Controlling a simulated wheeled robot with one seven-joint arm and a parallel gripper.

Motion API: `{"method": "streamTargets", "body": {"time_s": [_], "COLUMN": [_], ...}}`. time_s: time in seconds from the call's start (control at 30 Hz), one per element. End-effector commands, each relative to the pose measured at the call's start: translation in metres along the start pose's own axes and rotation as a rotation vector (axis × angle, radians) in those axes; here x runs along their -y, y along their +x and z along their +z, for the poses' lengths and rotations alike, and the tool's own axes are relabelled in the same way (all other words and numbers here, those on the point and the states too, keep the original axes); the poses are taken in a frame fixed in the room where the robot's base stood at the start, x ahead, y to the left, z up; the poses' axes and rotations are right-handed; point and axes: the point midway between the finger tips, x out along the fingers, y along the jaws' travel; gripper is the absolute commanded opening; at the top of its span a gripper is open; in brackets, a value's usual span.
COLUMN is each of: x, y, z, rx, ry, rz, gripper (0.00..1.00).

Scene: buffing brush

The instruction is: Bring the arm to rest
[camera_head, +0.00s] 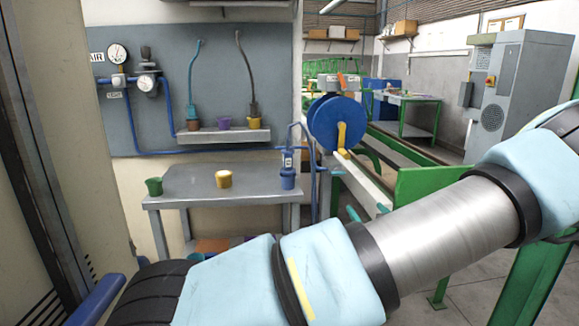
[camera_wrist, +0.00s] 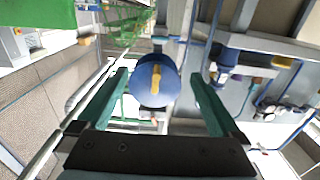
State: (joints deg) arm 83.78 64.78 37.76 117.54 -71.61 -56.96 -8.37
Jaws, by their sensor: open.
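My arm (camera_head: 440,235) stretches across the lower right of the head view, with pale blue joint covers and a bare metal tube. My gripper (camera_wrist: 159,75) shows in the wrist view with its two green fingers spread wide apart. Nothing is held between them. A blue disc (camera_head: 325,128) with a yellow handle (camera_head: 342,137) stands beyond the bench in the head view. In the wrist view the blue disc (camera_wrist: 147,92) appears between the fingers, beyond the fingertips. Most of the gripper is hidden behind the arm in the head view.
A grey bench (camera_head: 190,190) bears a green cup (camera_head: 154,187), a yellow cup (camera_head: 223,179) and a blue cup (camera_head: 288,179). A wall shelf (camera_head: 223,136) above it holds several small pots. A green frame (camera_head: 425,184) stands close behind my arm; a grey cabinet (camera_head: 520,85) is at the back right.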

Motion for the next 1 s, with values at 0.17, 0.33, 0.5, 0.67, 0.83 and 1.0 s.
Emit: {"method": "streamTargets", "body": {"time_s": [0.17,0.33,0.5,0.67,0.83,1.0], "x": [0.013,0.027,0.047,0.072,0.106,0.148], "y": [0.009,0.017,0.024,0.028,0.022,-0.004], "z": [0.007,0.016,0.028,0.039,0.045,0.034], "rx": [0.071,0.16,0.286,0.446,0.677,0.944], "ry": [0.001,0.0,-0.004,-0.016,-0.045,-0.073], "rz": [-0.02,-0.038,-0.058,-0.073,-0.068,-0.01], "gripper": [1.0,1.0,1.0,1.0,1.0,1.0]}}
